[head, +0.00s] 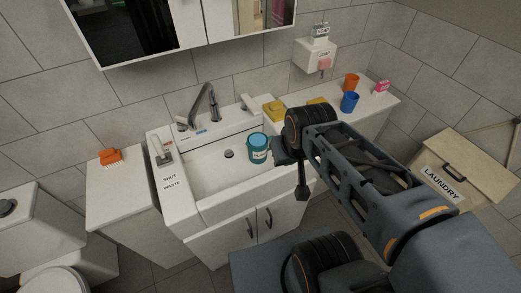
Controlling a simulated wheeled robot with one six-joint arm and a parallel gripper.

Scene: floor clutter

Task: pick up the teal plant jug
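The teal plant jug (258,148) has a pale label on its side. It appears upright at the right part of the white sink basin (208,178). My gripper (282,150) is dark and sits at the jug's right side, very close to it or touching it. The fingers are small and dark here, and part of the gripper is hidden by my own arm. I cannot tell whether they are open or shut, or whether the jug's base rests on the basin.
A faucet (207,103) rises behind the basin. A soap dispenser (160,152) stands at its left. A yellow sponge (274,111) lies behind the jug. Orange (351,82) and blue (349,102) cups stand on the right counter. A mirror cabinet (180,30) hangs above.

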